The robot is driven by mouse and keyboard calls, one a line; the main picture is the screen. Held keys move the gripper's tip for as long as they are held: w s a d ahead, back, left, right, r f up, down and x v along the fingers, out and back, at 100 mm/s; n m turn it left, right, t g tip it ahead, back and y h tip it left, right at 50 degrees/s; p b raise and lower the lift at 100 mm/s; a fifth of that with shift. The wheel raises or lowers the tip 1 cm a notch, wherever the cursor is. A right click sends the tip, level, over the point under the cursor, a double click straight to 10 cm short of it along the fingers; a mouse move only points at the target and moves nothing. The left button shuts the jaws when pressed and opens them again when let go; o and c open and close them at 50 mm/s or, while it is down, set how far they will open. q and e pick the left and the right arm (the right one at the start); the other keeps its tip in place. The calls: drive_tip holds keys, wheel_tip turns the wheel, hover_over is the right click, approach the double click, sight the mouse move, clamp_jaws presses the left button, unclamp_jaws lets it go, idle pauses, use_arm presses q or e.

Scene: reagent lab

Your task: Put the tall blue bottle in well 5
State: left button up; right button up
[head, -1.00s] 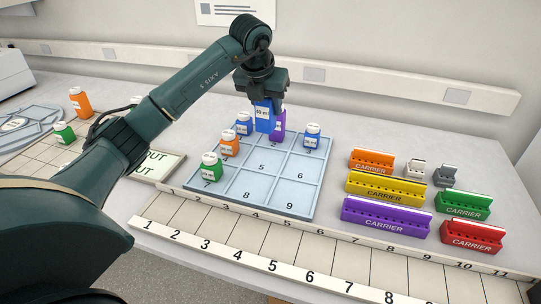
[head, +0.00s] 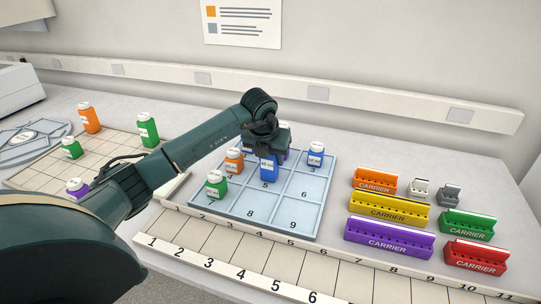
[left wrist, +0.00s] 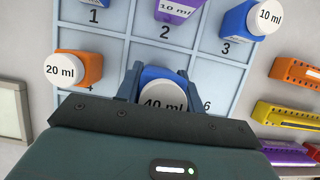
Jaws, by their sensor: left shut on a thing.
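The tall blue bottle (head: 269,169) is upright in my left gripper (head: 269,152), over well 5 of the light blue numbered tray (head: 288,222). The number 5 shows just below it. I cannot tell whether its base touches the tray floor. In the left wrist view, the bottle's white cap reads 40 ml (left wrist: 163,98), and the fingers of my left gripper (left wrist: 160,88) are shut on it from both sides. My right gripper is not in view.
Around it in the tray are an orange bottle (head: 234,160) in well 4, a green bottle (head: 216,184) in well 7, a blue bottle (head: 315,154) in well 3 and a purple bottle (left wrist: 177,8) in well 2. Wells 6, 8 and 9 are empty. Coloured carriers (head: 388,236) stand right.

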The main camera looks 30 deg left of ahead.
use_arm(q)
drive_tip(key=o, duration=1)
drive_tip(key=b+v, duration=0.1)
drive_tip(key=v, duration=1.1)
drive_tip(key=shift+s, duration=0.1)
